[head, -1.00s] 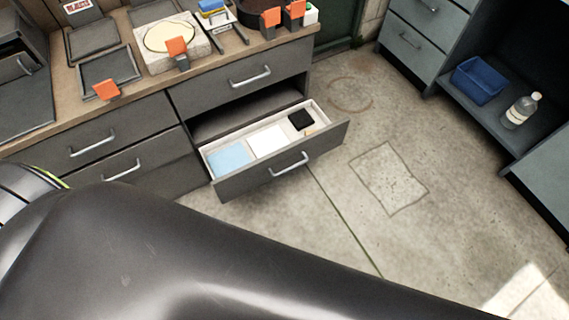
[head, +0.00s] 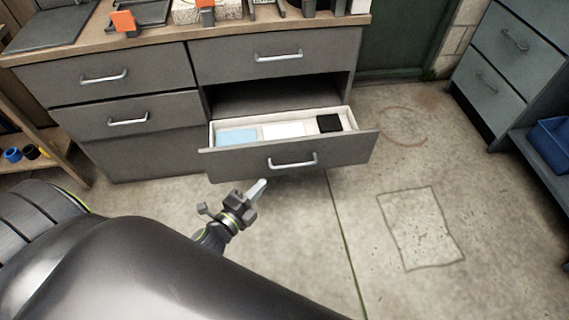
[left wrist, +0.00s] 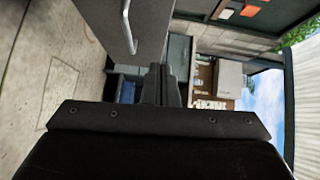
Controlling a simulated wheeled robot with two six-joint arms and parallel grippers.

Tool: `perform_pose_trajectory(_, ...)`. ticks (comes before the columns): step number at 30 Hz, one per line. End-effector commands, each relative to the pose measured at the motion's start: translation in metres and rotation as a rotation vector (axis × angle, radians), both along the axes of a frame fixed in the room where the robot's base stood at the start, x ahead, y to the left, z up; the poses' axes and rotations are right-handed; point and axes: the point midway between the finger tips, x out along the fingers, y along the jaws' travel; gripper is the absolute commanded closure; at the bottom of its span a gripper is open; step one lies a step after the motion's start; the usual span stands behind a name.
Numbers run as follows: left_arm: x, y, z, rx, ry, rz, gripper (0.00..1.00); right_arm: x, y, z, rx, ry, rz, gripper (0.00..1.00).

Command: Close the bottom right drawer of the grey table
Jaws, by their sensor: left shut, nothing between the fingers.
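The grey table (head: 140,152) has a wooden top and several drawers with silver bar handles. Its bottom right drawer (head: 340,154) is pulled well out; a light blue item, a white item and a black item lie inside it. Its handle (head: 292,161) is on the front panel. My left gripper (head: 260,187) is shut and empty, just below and left of that handle in the head view, apart from it in the picture. In the left wrist view a grey panel with a silver handle (left wrist: 128,30) is above and left of the shut fingers (left wrist: 160,84). My right gripper is not in view.
Blue-grey cabinets (head: 510,60) with a blue bin (head: 552,140) stand at the right. A wooden shelf (head: 40,170) is at the far left. The concrete floor (head: 400,190) before the drawer and to its right is clear.

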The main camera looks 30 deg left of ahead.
Motion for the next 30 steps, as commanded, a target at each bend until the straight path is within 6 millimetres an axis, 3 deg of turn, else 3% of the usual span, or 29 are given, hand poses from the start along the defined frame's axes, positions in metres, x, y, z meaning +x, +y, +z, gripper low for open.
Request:
perform_pose_trajectory(8,0.012,-0.007,0.011,0.052,-0.053,-0.026,1.0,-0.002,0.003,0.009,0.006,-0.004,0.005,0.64)
perform_pose_trajectory(23,0.105,-0.025,0.01,0.049,-0.05,-0.025,1.0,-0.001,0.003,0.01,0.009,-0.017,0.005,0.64)
perform_pose_trajectory(30,0.128,-0.005,0.009,0.051,-0.048,-0.025,1.0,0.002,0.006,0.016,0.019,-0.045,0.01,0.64)
